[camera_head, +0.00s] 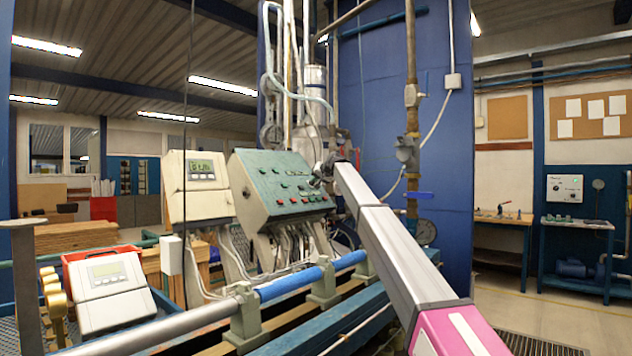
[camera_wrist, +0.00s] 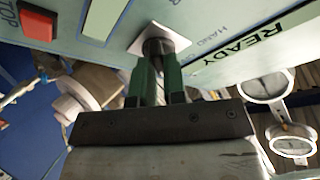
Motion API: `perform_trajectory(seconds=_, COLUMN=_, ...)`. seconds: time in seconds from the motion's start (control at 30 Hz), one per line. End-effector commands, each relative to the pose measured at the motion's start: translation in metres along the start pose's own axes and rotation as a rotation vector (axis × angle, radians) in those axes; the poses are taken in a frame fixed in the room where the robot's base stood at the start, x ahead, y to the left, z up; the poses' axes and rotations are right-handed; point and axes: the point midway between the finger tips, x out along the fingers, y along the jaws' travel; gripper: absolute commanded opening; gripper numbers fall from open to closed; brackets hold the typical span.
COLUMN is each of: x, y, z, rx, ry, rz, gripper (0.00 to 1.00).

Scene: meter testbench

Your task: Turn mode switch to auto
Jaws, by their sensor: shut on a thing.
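The green control panel (camera_head: 275,187) with several buttons stands in the middle of the head view. My gripper (camera_head: 318,180) is at its right end, small and partly hidden by my own arm. In the wrist view, the green fingers of my gripper (camera_wrist: 157,68) are shut on the mode switch (camera_wrist: 158,46), a dark round knob on a pale square plate. The word HAND shows beside the plate. The knob's pointer is hidden by the fingers, so its setting cannot be told.
A READY label (camera_wrist: 262,45) and a red button (camera_wrist: 38,22) flank the switch on the panel. White meters (camera_head: 197,185) and (camera_head: 110,290) stand to the left. A blue and grey pipe (camera_head: 290,282) runs below the panel. Gauges (camera_wrist: 268,88) lie beyond the panel's edge.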

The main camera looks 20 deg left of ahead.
Motion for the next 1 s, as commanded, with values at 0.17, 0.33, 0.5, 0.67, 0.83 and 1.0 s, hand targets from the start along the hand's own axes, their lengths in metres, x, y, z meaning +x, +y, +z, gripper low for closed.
perform_trajectory(seconds=0.17, x=-0.0005, y=-0.0006, z=-0.0002, rx=0.051, ry=0.0, rz=0.018, gripper=0.0)
perform_trajectory(seconds=0.33, x=-0.0004, y=-0.0005, z=-0.0002, rx=0.071, ry=0.0, rz=0.025, gripper=0.0)
perform_trajectory(seconds=0.5, x=-0.0004, y=-0.0004, z=-0.0002, rx=0.075, ry=0.0, rz=0.026, gripper=0.0)
perform_trajectory(seconds=0.67, x=-0.0004, y=-0.0003, z=-0.0001, rx=0.075, ry=0.0, rz=0.026, gripper=0.0)
perform_trajectory(seconds=0.83, x=-0.0003, y=-0.0003, z=-0.0001, rx=0.075, ry=-0.001, rz=0.026, gripper=0.37)
perform_trajectory(seconds=1.0, x=-0.0001, y=-0.0002, z=-0.0001, rx=0.074, ry=0.0, rz=0.026, gripper=0.37)
